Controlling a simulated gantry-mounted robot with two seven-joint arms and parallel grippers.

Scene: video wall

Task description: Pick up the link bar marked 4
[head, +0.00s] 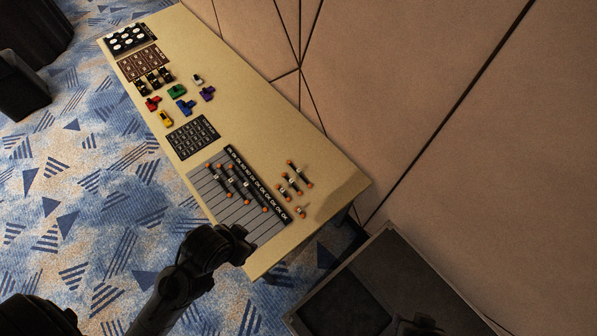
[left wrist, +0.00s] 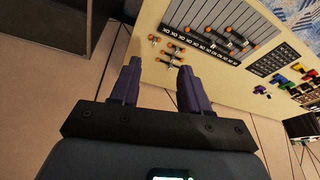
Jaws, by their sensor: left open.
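Short link bars with orange ends and small white labels lie loose on the tan desk beyond the grey lined board (head: 262,228). They include an upper bar (head: 299,174), a middle bar (head: 290,184) and a lower, separate bar (head: 300,212). Longer dark bars (head: 232,182) lie on the board. The labels are too small to read, so I cannot tell which bar is marked 4. My left gripper (head: 246,243) is near the desk's front edge. In the left wrist view its jaws (left wrist: 155,68) are open and empty, with the loose bars (left wrist: 175,47) beyond the fingertips.
The tan desk (head: 215,95) also holds a black label grid (head: 193,137), coloured blocks (head: 178,91) and a brown panel (head: 143,63). A panelled wall (head: 400,80) stands behind. A dark box (head: 385,285) stands at lower right; a dark shape before it is unclear.

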